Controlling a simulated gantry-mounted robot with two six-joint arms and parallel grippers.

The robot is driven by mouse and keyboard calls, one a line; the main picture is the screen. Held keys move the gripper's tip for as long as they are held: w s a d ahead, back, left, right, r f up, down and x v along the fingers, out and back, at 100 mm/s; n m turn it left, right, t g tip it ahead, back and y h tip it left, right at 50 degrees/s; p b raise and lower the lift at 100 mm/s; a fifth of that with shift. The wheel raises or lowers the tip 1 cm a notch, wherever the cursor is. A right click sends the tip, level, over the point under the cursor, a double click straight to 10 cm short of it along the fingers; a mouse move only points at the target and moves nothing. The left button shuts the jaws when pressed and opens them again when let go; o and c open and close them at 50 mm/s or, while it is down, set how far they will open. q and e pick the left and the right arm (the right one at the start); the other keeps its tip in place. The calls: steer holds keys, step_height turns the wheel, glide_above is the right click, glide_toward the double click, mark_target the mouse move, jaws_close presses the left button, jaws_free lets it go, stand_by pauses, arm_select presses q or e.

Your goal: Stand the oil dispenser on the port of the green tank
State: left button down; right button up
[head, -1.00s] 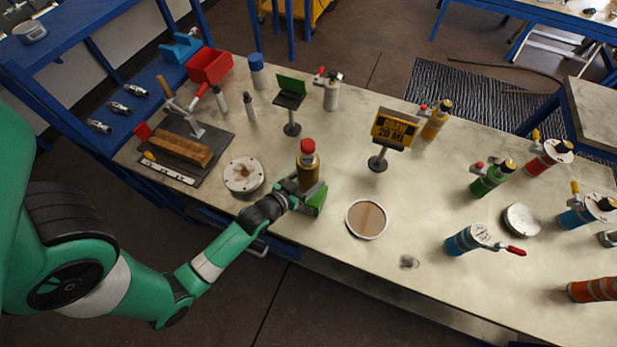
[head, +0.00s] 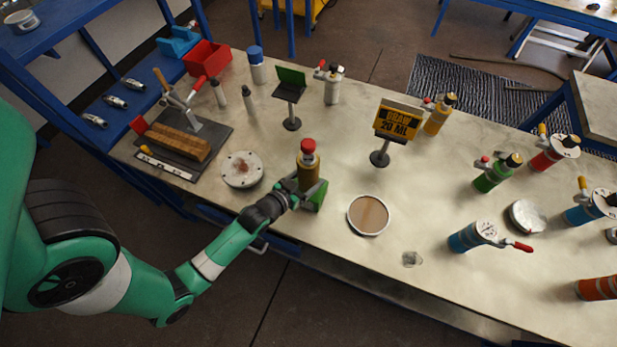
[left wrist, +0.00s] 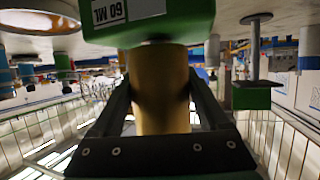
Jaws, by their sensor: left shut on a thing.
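The oil dispenser (head: 308,172) is a golden cylinder with a red cap, upright in my left gripper (head: 313,188) near the front edge of the bench. In the left wrist view my left gripper (left wrist: 160,95) is shut on the golden body (left wrist: 160,88). A green block (left wrist: 145,22) with an upside-down "60 ML" label sits at that body's end; I cannot tell whether it touches the bench. My right gripper is not in view.
A yellow "DRAW 20 ML" sign (head: 398,121) and a round brown-topped dish (head: 369,215) stand between dispenser and green tank. A blue tank with a gauge (head: 466,238) and a pale disc (head: 527,216) are near the green tank. A flanged disc (head: 242,169) is left of the dispenser.

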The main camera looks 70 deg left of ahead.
mark_target(301, 188)
arm_select(q)
steer(key=shift+f, duration=0.1)
jaws_free()
steer(key=shift+f, duration=0.1)
steer(key=shift+s+d+p, duration=0.15)
steer(key=shift+s+d, duration=0.2)
steer(key=shift+s, duration=0.25)
steer(key=shift+s+d+p, duration=0.15)
steer(key=shift+s+d, duration=0.2)
steer(key=shift+s, duration=0.2)
steer(key=shift+s+d, duration=0.35)
steer(key=shift+s, duration=0.3)
steer(key=shift+s+d, duration=0.35)
steer(key=shift+s, duration=0.3)
steer(key=s+d, duration=0.1)
steer(key=s, duration=0.1)
steer(key=shift+s+d, duration=0.35)
steer(key=shift+s, duration=0.05)
